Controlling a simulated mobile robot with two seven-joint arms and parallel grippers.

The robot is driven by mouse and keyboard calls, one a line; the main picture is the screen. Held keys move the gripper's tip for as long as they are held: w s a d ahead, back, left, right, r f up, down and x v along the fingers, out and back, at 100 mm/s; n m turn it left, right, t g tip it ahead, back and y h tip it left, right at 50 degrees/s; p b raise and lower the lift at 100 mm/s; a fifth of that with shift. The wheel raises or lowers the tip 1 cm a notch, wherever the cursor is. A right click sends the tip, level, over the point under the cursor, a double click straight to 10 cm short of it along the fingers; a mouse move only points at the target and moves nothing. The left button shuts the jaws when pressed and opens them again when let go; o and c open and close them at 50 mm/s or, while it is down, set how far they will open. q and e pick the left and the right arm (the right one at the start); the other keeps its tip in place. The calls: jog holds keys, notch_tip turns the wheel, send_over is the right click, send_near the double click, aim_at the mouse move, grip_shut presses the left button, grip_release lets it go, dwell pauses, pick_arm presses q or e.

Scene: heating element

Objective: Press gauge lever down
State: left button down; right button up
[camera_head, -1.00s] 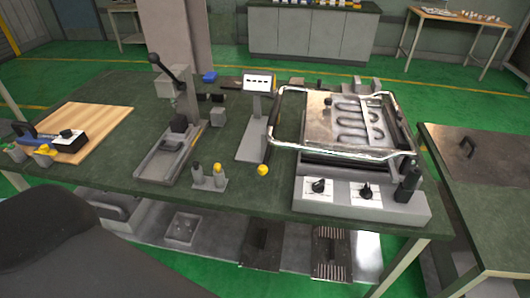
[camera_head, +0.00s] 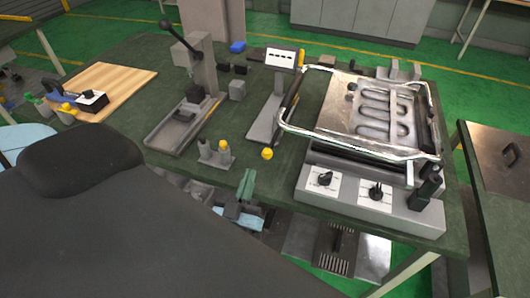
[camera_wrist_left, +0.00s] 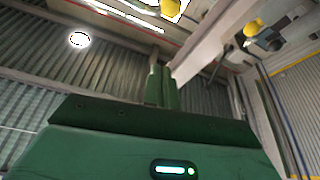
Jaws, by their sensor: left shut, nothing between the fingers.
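A grey press stand (camera_head: 205,68) stands upright near the back left of the green workbench. Its black lever (camera_head: 182,41) slants up to the left and ends in a round knob, raised above the stand. A grey base tray (camera_head: 172,133) lies in front of the stand. My left gripper (camera_head: 247,183) is low at the bench's front edge, well in front of and below the lever. Its green fingers point up and are together, empty. They also show in the left wrist view (camera_wrist_left: 160,86), with the wall and ceiling behind and no lever visible. My right gripper is not in view.
A heating-element fixture (camera_head: 375,112) with a chrome handle frame stands right. A white gauge display (camera_head: 283,59) stands between it and the press. Small posts (camera_head: 215,152) and a yellow ball (camera_head: 267,153) are near the front edge. A wooden board (camera_head: 115,85) lies left.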

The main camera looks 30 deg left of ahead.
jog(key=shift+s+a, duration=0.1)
